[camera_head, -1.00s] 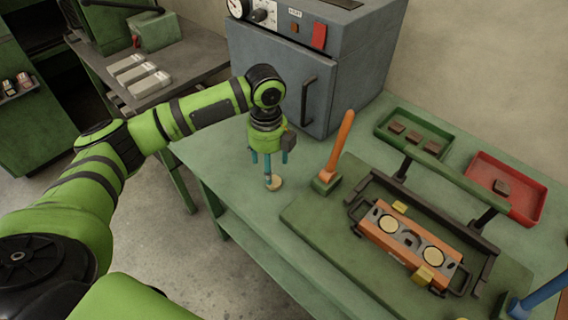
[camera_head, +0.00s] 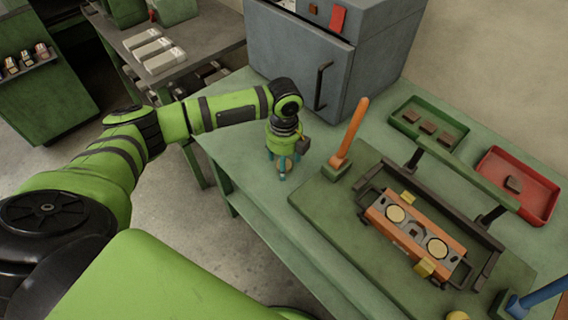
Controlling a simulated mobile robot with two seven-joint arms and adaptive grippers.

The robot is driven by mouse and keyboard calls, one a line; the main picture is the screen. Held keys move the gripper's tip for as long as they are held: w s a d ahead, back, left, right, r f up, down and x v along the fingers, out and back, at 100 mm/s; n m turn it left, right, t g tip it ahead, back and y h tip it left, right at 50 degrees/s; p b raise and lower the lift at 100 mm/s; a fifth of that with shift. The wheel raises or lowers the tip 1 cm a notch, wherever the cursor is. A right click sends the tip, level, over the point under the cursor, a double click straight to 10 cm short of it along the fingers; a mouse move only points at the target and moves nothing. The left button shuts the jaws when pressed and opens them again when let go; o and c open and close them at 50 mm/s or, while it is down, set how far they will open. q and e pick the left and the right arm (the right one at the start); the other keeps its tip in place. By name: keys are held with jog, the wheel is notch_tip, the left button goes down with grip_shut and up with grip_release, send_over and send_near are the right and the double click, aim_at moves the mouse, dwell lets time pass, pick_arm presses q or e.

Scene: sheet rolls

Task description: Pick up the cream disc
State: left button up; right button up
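My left gripper (camera_head: 282,170) points down over the green workbench, near its left edge, with its teal fingers at about bench height. A small tan-cream disc (camera_head: 285,163) shows between the fingers, partly covered by them. I cannot tell whether the fingers grip it or only surround it, or whether it touches the bench. Two more cream discs, one at the upper left (camera_head: 395,214) and one at the lower right (camera_head: 437,247), sit in the orange block (camera_head: 417,236) on the fixture. My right gripper is not in view.
An orange lever (camera_head: 349,132) stands right of the gripper on the dark green fixture plate (camera_head: 335,205). A grey cabinet (camera_head: 300,55) stands behind. A green tray (camera_head: 430,128) and a red tray (camera_head: 518,187) hold brown pieces. A blue lever (camera_head: 540,295) is at lower right.

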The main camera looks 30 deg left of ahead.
aim_at(287, 166)
pick_arm(q)
jog(key=c, duration=0.7)
jog(key=shift+c, duration=0.2)
jog(key=shift+w+r, duration=0.1)
jog(key=shift+r, duration=0.35)
jog(key=r, duration=0.2)
jog(key=d+r+b, duration=0.1)
jog(key=shift+s+r, duration=0.25)
jog(key=shift+r, duration=0.1)
jog(key=s+d+r+b, duration=0.1)
jog(key=s+d+r, duration=0.3)
jog(key=d, duration=0.5)
notch_tip(287, 166, up, 2)
jog(key=shift+s+d+r, duration=0.25)
jog(key=shift+s+d, duration=0.05)
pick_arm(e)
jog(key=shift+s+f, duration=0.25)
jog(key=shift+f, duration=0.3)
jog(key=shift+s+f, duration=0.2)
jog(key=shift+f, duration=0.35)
